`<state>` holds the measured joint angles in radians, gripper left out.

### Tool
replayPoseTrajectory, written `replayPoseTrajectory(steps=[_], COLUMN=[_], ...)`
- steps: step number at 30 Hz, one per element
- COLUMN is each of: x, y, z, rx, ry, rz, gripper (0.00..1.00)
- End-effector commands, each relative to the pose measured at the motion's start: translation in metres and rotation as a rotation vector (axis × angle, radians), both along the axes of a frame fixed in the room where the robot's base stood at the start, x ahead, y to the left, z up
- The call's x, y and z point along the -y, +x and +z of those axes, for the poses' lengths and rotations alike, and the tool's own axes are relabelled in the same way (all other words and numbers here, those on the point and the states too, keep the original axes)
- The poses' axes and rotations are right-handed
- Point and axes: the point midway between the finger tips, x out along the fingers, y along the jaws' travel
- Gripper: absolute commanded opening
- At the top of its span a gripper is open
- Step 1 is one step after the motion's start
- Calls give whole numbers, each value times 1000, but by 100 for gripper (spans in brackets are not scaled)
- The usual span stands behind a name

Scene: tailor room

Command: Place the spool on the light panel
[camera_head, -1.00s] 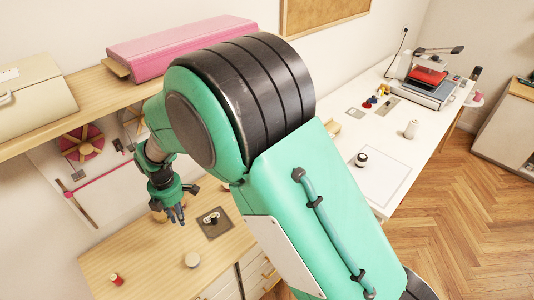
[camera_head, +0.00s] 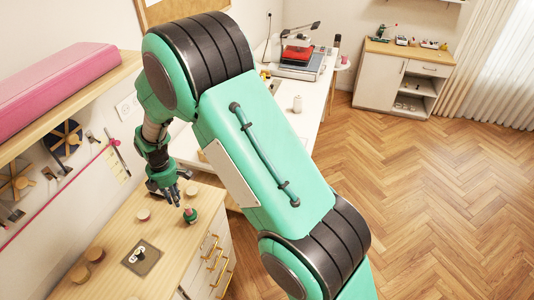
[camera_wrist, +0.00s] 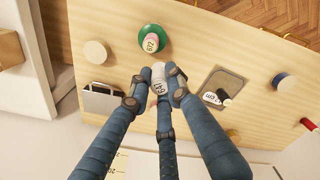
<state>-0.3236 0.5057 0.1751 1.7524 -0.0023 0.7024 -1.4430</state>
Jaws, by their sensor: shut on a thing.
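My gripper (camera_head: 174,198) hangs low over the wooden tabletop in the head view. In the wrist view its fingers (camera_wrist: 158,80) are shut around a small white spool with a printed label (camera_wrist: 158,88). The fingers partly cover this spool, and I cannot make it out in the head view. A green round item with a labelled top (camera_wrist: 151,40) stands just beyond the fingers; it also shows in the head view (camera_head: 190,215). I cannot pick out the light panel now; my arm covers much of the white table.
A grey plate (camera_head: 150,265) with small black and white items lies on the wooden tabletop (camera_head: 115,238). Round wooden pieces (camera_head: 142,215) stand nearby. Open floor lies right.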

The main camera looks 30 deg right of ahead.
Motion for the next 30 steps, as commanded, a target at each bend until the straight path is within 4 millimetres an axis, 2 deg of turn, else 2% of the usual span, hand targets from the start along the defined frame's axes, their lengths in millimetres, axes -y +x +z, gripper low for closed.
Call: replayPoseTrajectory(steps=[1, 9, 15, 23, 30], x=[18, 106, 172, 257, 332], y=[5, 23, 29, 27, 16], z=[1, 2, 2, 2, 2], rx=[0, 1, 0, 0, 0], ry=[0, 0, 0, 0, -1], rz=[-32, -190, -306, -458, -593], gripper=[5, 5, 5, 5, 5])
